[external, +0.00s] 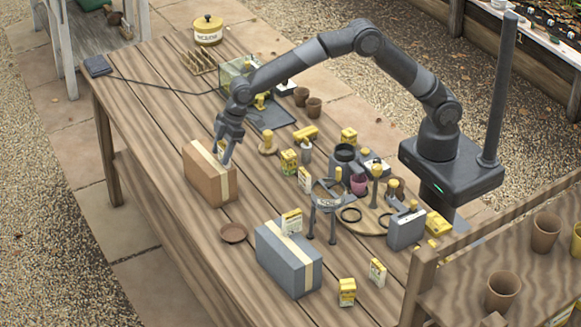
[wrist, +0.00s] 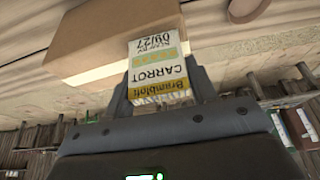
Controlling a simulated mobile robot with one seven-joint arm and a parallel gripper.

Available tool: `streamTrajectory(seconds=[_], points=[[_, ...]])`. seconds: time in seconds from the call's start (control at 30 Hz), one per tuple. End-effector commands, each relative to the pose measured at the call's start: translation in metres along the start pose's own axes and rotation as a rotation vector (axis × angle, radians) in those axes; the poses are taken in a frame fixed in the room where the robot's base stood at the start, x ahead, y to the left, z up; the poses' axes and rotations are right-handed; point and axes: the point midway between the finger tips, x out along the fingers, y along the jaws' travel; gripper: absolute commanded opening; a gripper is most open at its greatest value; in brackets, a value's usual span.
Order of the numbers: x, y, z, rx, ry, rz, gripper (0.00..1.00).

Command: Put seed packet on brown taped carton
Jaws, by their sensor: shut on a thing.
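The seed packet (wrist: 158,65) is white, green and yellow and reads CARROT in the wrist view. My gripper (wrist: 160,88) is shut on it, with one finger at each side. In the external view the packet (external: 221,147) shows only partly beside my gripper (external: 225,153). The brown taped carton (external: 205,181) stands upright on the left of the table, with a pale tape strip. It also shows behind the packet in the wrist view (wrist: 90,40). The packet is over or close to the carton's top; I cannot tell whether they touch.
A grey taped carton (external: 283,262) stands nearer the front, with another packet (external: 291,221) by its top edge. A brown saucer (external: 233,232) lies between the cartons. Several packets, pots and stands crowd the table's middle and right. The left table end is mostly clear.

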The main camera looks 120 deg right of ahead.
Motion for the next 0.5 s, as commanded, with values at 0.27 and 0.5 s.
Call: streamTrajectory(seconds=[0.27,0.5], points=[[0.0006,0.0001,0.0003,0.000,0.000,0.000,0.73],[0.0002,0.0000,0.0002,0.000,0.000,0.000,0.74]])
